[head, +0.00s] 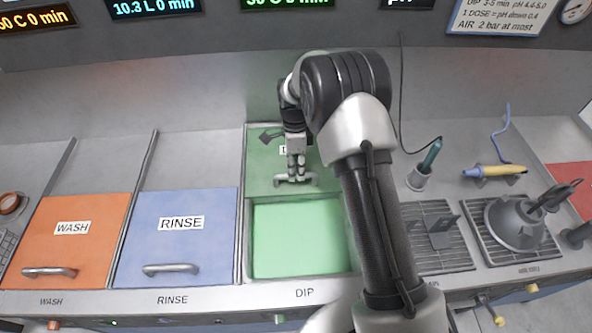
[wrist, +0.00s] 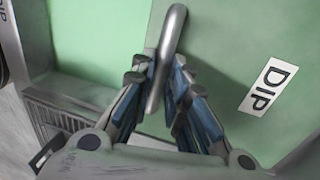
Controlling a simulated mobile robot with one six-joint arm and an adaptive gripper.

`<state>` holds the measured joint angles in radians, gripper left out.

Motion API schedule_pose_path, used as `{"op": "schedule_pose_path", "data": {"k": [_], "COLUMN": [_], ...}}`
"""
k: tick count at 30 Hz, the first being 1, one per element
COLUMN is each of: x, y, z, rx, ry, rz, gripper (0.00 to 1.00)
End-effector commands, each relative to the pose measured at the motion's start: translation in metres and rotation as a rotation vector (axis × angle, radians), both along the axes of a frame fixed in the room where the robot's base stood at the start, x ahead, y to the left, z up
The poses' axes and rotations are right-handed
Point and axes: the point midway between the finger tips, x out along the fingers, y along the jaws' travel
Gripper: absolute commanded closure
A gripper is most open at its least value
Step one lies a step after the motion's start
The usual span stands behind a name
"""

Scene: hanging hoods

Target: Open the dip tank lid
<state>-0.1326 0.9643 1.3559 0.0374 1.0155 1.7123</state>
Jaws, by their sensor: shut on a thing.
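The green dip tank lid (head: 262,172) is pushed back, with its front edge well behind the tank's front rim. In front of it, the tank opening shows a light green inside (head: 300,240). My gripper (head: 296,176) is shut on the lid's grey bar handle (head: 312,182). The wrist view shows the handle (wrist: 172,45) between the blue-padded fingers (wrist: 162,95), beside the DIP label (wrist: 268,87) on the lid. In the head view my arm hides part of the lid and the right side of the tank.
The orange wash lid (head: 82,240) and blue rinse lid (head: 180,235) are shut at the left. At the right are a cup with a teal-handled tool (head: 420,178), a yellow tool (head: 493,171), grates (head: 440,255) and a grey hood-shaped device (head: 520,225). Display panels hang above.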

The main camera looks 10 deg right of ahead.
Motion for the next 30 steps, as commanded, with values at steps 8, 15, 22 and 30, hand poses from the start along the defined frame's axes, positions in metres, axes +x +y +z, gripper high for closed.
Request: {"op": "schedule_pose_path", "data": {"k": [8,15,22,30], "x": [0.000,0.000,0.003,0.013], "y": [0.000,0.000,0.000,0.000], "z": [0.000,0.000,0.010,0.062], "rx": [0.000,0.000,0.001,0.001], "ry": [0.000,0.000,-0.004,-0.006], "rz": [0.000,0.000,0.000,0.000], "gripper": [0.68,0.65,0.65,0.65]}}
